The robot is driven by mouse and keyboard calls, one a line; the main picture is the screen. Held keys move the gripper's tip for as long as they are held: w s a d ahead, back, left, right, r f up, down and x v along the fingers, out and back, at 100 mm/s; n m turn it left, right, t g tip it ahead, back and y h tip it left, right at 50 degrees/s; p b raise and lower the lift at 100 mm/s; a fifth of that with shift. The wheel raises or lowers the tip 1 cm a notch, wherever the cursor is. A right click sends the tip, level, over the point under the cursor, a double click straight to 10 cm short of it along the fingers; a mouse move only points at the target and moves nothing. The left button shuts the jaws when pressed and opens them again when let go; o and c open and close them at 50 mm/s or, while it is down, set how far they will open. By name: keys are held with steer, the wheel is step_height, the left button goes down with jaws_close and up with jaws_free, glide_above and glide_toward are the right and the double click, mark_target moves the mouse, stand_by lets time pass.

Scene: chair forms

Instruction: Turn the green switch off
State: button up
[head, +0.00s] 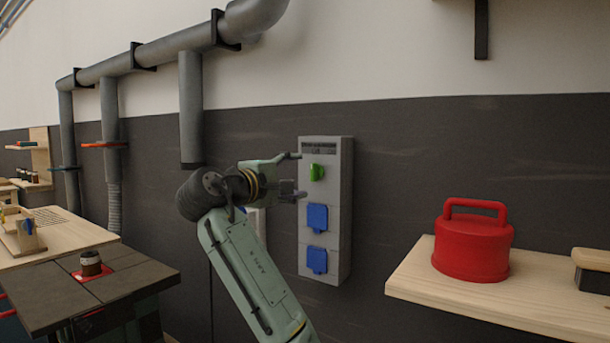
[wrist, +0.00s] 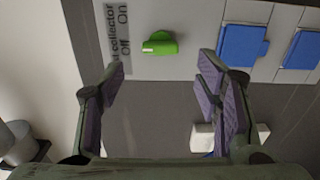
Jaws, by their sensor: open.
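The green switch (head: 316,172) is a small knob on the upper part of a grey wall box (head: 343,215). In the wrist view the green switch (wrist: 160,44) lies ahead of my gripper, between the lines of its two fingers, beside a label reading "Off" and "On". My gripper (head: 291,176) is just left of the box in the head view, with its fingers spread. In the wrist view my gripper (wrist: 160,82) is open and empty, and its fingertips appear apart from the switch.
Two blue socket covers (head: 317,217) (head: 317,260) sit below the switch on the box. A wooden shelf (head: 420,275) with a red canister (head: 472,245) is at the right. Grey pipes (head: 190,110) and a machine table (head: 60,290) are at the left.

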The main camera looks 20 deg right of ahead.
steer(key=v, duration=0.5)
steer(key=shift+s+a, duration=0.25)
steer(key=shift+a, duration=0.05)
